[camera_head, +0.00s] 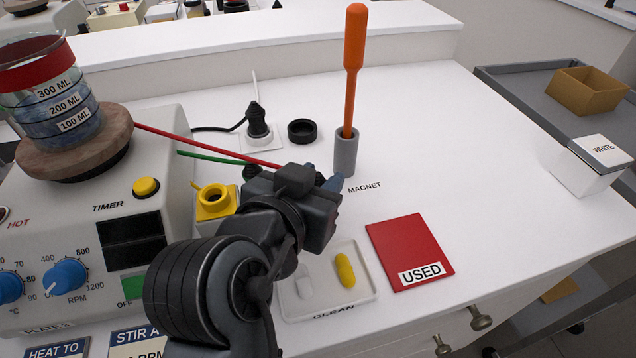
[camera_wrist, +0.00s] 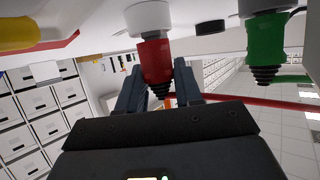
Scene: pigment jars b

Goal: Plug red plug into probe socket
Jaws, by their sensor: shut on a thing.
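The red plug (camera_wrist: 157,62) is upright between the fingers of my gripper (camera_wrist: 160,88) in the wrist view, its ribbed black cord end towards me. A white cylinder (camera_wrist: 148,18) adjoins its far end; I cannot tell whether it belongs to the plug or a socket. In the head view my gripper (camera_head: 326,182) is low over the white bench, in front of the grey magnet holder, and the arm hides the red plug. The red cord (camera_head: 205,146) runs from the hot plate towards the gripper. I cannot identify the probe socket with certainty.
A green plug (camera_wrist: 267,45) stands beside the red one. The grey holder (camera_head: 346,155) carries a tall orange rod (camera_head: 353,70). A yellow ring fitting (camera_head: 214,200), black plug (camera_head: 258,122), black ring (camera_head: 301,131), clean tray (camera_head: 365,291) and red USED mat (camera_head: 405,245) surround the arm.

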